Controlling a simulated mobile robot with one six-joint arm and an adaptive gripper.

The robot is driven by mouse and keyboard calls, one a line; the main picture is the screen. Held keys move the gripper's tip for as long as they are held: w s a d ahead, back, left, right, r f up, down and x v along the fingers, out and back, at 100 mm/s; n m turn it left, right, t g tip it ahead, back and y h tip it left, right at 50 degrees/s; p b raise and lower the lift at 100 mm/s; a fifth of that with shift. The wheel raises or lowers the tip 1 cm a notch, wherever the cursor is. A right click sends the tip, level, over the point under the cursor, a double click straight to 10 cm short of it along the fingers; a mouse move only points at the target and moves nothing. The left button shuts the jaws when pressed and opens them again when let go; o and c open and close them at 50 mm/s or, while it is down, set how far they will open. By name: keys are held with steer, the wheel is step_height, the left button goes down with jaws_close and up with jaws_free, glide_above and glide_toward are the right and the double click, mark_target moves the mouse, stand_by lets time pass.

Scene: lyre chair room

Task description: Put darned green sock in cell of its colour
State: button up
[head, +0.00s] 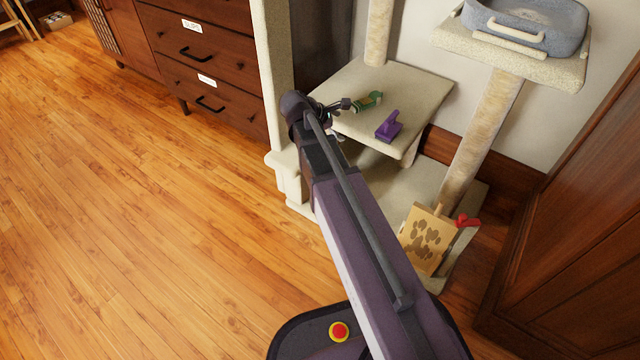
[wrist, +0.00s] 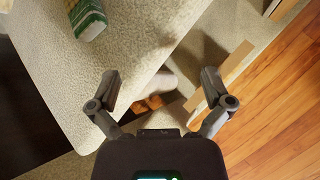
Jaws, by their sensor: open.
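The green sock (head: 367,101) lies on the middle platform of the carpeted cat tree, with a brownish patch at one end. No divided container with coloured cells can be made out in either view.
A purple object (head: 389,126) stands on the same platform (head: 425,88), right of the sock. Posts rise around it, and a grey bed (head: 530,22) sits higher right. A wooden board (head: 426,240) and red object (head: 466,221) are below. Drawers (head: 205,65) stand left; the left floor is clear.

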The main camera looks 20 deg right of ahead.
steer(key=s+a+f+m+g+y, duration=0.1)
steer(key=s+a+f+m+y, duration=0.2)
steer(key=s+m, duration=0.4)
steer(key=s+a+f+m+g+y, duration=0.1)
steer(key=s+a+f+m+y, duration=0.2)
steer(key=s+a+m+y, duration=0.3)
steer(key=s+a+m, duration=0.1)
steer(key=s, duration=0.2)
steer(key=shift+a+m, duration=0.3)
steer(key=shift+a, duration=0.1)
steer(key=shift+r, duration=0.1)
step_height(320, 180, up, 12)
steer(key=p, duration=1.2)
steer(key=shift+r+p, duration=0.25)
steer(key=shift+p, duration=0.1)
